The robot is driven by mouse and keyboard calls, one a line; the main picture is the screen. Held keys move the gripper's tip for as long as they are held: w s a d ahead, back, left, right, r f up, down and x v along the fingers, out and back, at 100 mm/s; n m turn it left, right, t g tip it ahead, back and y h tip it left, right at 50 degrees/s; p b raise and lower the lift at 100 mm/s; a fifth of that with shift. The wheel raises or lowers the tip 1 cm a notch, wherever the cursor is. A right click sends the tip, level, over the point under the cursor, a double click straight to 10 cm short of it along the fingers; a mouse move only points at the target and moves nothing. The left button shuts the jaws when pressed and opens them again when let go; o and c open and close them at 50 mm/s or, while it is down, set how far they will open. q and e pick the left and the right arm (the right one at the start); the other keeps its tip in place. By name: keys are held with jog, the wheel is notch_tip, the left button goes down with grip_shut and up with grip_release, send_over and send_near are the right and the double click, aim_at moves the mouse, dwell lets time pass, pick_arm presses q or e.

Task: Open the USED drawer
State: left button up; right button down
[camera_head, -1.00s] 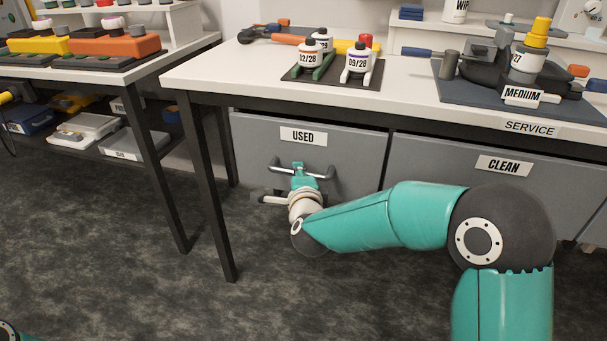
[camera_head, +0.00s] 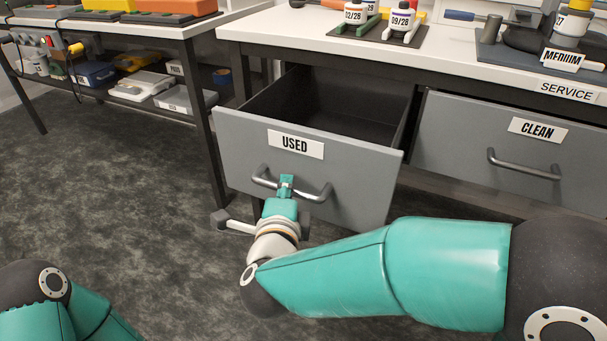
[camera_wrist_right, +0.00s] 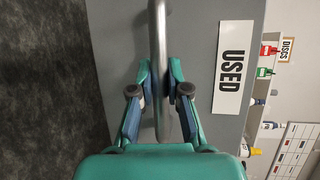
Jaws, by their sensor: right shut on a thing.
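The USED drawer (camera_head: 235,150) is grey with a white label and stands pulled well out from under the bench. Its inside looks empty where I can see it. Its curved metal handle (camera_head: 318,194) is on the front, below the label. My right gripper (camera_head: 286,184) is shut on the handle. In the right wrist view the handle (camera_wrist_right: 158,40) runs between the two fingers (camera_wrist_right: 160,95), with the USED label (camera_wrist_right: 232,68) to the right. My left arm shows at the lower left of the head view; its gripper is out of view.
The CLEAN drawer (camera_head: 455,150) to the right is shut. The bench top (camera_head: 290,25) above carries bottles in a holder (camera_head: 380,35) and a MEDIUM stand. A table leg (camera_head: 208,160) stands just left of the open drawer. The floor in front is clear.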

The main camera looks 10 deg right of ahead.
jog(key=shift+s+a+f, duration=0.2)
jog(key=shift+s+a, duration=0.55)
jog(key=shift+s, duration=0.2)
jog(key=c, duration=1.1)
grip_release()
jog(key=shift+w, duration=0.1)
jog(key=shift+c, duration=0.2)
jog(key=shift+d+r, duration=0.1)
jog(key=shift+r, duration=0.1)
